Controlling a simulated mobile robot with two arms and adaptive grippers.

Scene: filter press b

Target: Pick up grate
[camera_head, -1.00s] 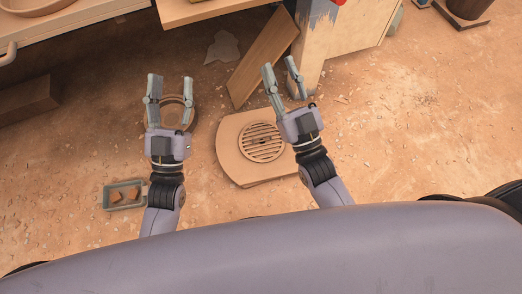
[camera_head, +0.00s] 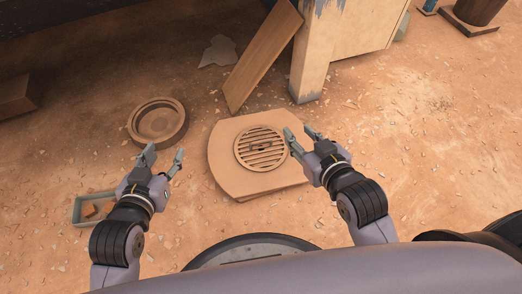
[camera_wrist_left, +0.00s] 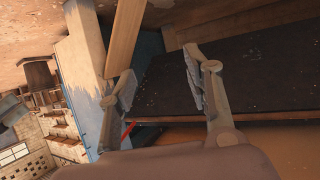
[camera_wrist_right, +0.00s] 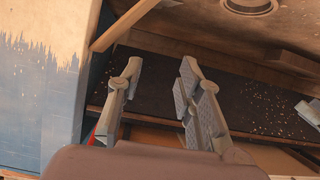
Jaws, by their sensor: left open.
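The round slatted grate (camera_head: 261,148) sits in the middle of a tan board with rounded sides (camera_head: 232,178) on the ground, in the head view. My right gripper (camera_head: 301,137) is open and empty, over the right side of the board, just right of the grate. My left gripper (camera_head: 163,158) is open and empty, left of the board and below a round dish. In the left wrist view the left fingers (camera_wrist_left: 163,88) are spread with nothing between them. In the right wrist view the right fingers (camera_wrist_right: 160,85) are also apart and empty.
The round brown dish (camera_head: 158,122) lies left of the board. A small green tray (camera_head: 80,211) with brown pieces lies at lower left. A leaning plank (camera_head: 262,58) and a wooden post (camera_head: 311,70) stand just behind the board.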

